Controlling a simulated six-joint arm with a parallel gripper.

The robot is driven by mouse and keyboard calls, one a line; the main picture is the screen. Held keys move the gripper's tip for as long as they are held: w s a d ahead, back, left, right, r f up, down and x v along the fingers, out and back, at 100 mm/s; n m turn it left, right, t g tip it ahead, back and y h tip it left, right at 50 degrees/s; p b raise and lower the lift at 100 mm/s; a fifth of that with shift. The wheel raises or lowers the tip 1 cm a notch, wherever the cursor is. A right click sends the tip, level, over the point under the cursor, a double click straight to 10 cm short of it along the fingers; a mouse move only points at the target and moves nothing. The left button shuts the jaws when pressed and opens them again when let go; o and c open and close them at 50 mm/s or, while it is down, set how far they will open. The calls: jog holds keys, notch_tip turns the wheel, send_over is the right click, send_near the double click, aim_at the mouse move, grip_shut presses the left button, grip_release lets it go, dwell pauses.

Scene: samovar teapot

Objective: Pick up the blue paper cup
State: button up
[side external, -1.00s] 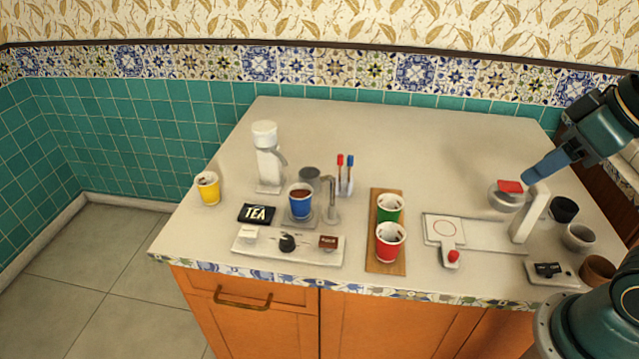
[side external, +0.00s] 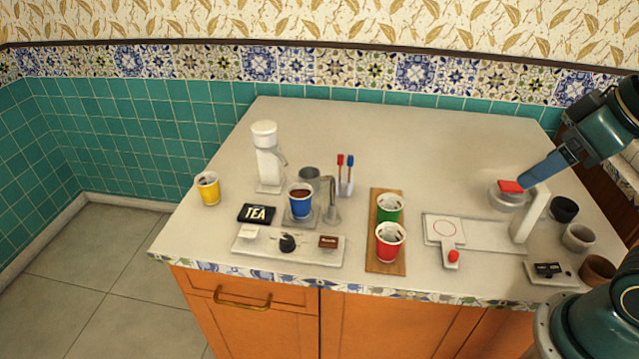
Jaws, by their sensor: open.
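The blue paper cup (side external: 300,205) stands upright on a small grey stand under a metal spout (side external: 330,192), left of the middle of the counter. It has a white rim and dark brown contents. My gripper (side external: 527,180) is far to its right, its blue fingers close to a red-topped round glass vessel (side external: 510,199). It is open, though the gap between the fingers is hard to see from this side. I cannot tell whether the fingers touch the red top. My gripper is well away from the blue cup.
A white panel with a black knob (side external: 287,243) lies before the cup, a black TEA box (side external: 257,213) left of it. A yellow cup (side external: 208,190), white dispenser (side external: 267,160), pen holder (side external: 345,186), and green (side external: 390,209) and red cups (side external: 390,243) stand around.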

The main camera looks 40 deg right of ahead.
jog(key=shift+w+r, duration=0.1)
jog(key=w+a+r+m+g, duration=0.1)
jog(key=w+r+m, duration=0.1)
jog(key=w, duration=0.3)
jog(key=w+a+r+m, duration=0.1)
jog(key=w+r, duration=0.2)
jog(key=w, duration=0.2)
jog(key=m+g, duration=0.5)
jog(key=m, duration=0.6)
send_over(301, 203)
jog(key=w+d, duration=0.1)
jog(key=w, duration=0.1)
notch_tip(301, 203, down, 18)
jog(key=shift+w+d+r, duration=0.1)
jog(key=shift+w, duration=0.1)
notch_tip(301, 203, down, 9)
jog(key=shift+r, duration=0.2)
